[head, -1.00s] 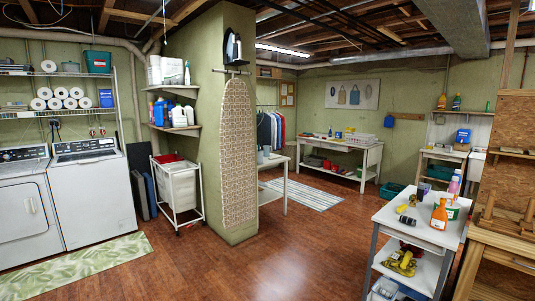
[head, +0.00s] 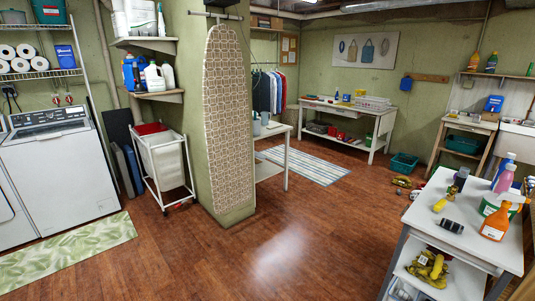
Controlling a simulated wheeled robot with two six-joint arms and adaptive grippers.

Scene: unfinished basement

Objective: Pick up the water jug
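I cannot make out for certain which thing is the water jug. A white jug-like bottle (head: 155,78) stands on the lower wall shelf at the left, beside a blue jug (head: 132,72). A small grey-blue container (head: 256,128) stands on the white table (head: 274,131) behind the ironing board, partly hidden by it. A white and green tub (head: 494,205) stands on the white cart at the right among several bottles. Neither of my grippers shows in the head view.
The wooden floor (head: 290,215) is open in the middle. The ironing board (head: 228,120) on the green pillar, a wheeled hamper (head: 165,160) and a washer (head: 62,165) line the left. A white cart (head: 470,236) stands close at right. A workbench (head: 350,112) stands at the back.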

